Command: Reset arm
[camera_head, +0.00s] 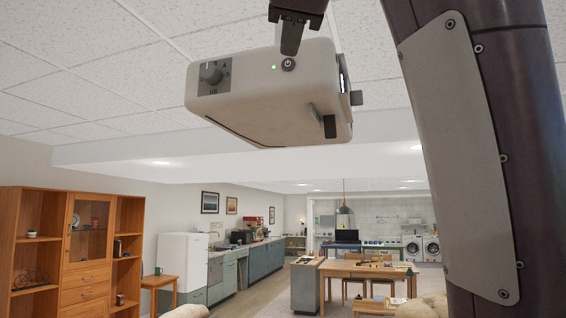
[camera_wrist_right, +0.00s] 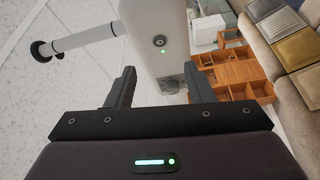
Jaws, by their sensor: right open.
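A beige box-shaped projector (camera_head: 265,100) hangs near the ceiling in the head view. It has a dial, a lit green light and a round power button (camera_head: 288,64). My right gripper (camera_head: 292,45) comes in from above, its dark finger close to the button; contact cannot be told. In the right wrist view, the gripper (camera_wrist_right: 160,70) is open with nothing between its fingers. The projector (camera_wrist_right: 155,35) is ahead of it, button and green light facing me. My left gripper is not in view.
My arm fills the right side of the head view. Below stand a wooden cabinet (camera_head: 85,265), a white fridge (camera_head: 182,262), a counter (camera_head: 260,262) and a wooden table (camera_head: 350,268). The ceiling (camera_head: 90,60) is close above. A sofa (camera_wrist_right: 300,85) shows in the wrist view.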

